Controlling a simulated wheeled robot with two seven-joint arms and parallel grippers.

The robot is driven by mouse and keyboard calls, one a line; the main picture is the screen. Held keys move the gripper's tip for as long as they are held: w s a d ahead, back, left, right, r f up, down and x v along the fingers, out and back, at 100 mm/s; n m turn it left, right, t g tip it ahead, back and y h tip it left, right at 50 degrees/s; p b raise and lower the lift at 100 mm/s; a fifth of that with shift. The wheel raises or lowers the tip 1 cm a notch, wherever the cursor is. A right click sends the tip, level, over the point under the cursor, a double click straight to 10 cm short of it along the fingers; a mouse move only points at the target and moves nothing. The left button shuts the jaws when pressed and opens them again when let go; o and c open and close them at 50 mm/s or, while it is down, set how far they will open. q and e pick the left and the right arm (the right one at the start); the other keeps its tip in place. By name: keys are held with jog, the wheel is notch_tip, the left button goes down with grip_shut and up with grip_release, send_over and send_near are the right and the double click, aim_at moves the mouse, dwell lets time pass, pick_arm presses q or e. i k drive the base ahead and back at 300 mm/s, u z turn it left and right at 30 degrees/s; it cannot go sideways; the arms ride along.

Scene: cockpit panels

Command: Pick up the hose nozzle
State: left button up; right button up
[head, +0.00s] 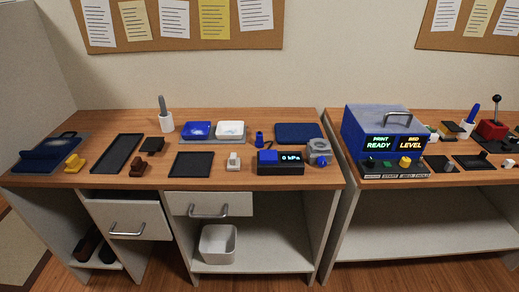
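A small upright blue piece (259,138) with a dark curved part beside it stands on the left desk, behind a pressure unit (280,163) whose display reads 0 kPa. It looks like the hose nozzle, but it is too small to be sure. A grey and blue round fitting (318,152) sits at the right end of the pressure unit. Neither of my grippers is in view.
The left desk (215,179) holds a blue box, a white box, black trays (191,165), a white cup (166,122) and a dark blue pad (299,133). A blue printer-like machine (352,132) stands on the right desk. Two drawers are below.

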aim_at(258, 144)
jog(key=z, duration=1.05)
jog(key=k, duration=0.1)
jog(key=u, duration=1.9)
jog(key=i, duration=0.95)
jog(key=z, duration=0.4)
